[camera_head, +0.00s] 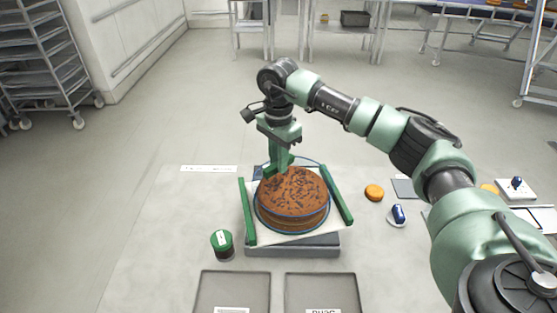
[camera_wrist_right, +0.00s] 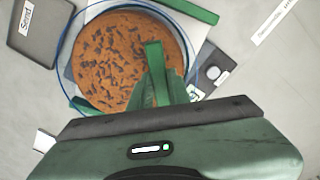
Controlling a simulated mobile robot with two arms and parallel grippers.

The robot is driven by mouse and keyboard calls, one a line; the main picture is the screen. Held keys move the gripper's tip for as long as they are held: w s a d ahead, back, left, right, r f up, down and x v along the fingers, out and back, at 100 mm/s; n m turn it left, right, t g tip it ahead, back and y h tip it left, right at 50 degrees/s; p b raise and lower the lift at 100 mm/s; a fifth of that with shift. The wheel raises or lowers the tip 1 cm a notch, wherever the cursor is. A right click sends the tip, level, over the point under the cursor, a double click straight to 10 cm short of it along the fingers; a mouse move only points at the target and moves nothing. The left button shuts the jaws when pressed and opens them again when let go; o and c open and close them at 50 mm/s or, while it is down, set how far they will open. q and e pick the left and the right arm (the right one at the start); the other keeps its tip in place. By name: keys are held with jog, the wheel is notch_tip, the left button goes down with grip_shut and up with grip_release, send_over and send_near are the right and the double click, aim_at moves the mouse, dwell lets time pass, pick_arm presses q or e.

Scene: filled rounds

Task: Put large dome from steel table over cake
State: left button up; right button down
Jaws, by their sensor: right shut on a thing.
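The round brown cake (camera_head: 292,193), with dark flecks on top, stands on a white board (camera_head: 325,229) over a grey base. A clear dome with a blue rim (camera_head: 263,224) shows around the cake; its rim also shows in the right wrist view (camera_wrist_right: 62,72). My right gripper (camera_head: 283,166) is over the cake's far left part in the head view, fingers pointing down, shut on the clear dome. In the right wrist view its green fingers (camera_wrist_right: 155,85) overlap the cake. The dome's top is hard to see, and I cannot tell if its rim touches the board. My left gripper is not in view.
Green bars (camera_head: 248,212) flank the board. A green-lidded jar (camera_head: 222,244) stands left of it. Two grey trays (camera_head: 233,288) lie in front. An orange round item (camera_head: 374,192) and a small blue-and-white item (camera_head: 398,213) lie right. The table's left part is clear.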

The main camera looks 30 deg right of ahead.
jog(key=shift+f, duration=0.25)
dwell(0.7)
jog(key=c, duration=0.8)
grip_release()
jog(key=shift+o, duration=0.2)
jog(key=shift+r, duration=0.15)
jog(key=shift+r+p, duration=1.95)
jog(key=shift+r, duration=1.5)
jog(key=shift+f, duration=0.1)
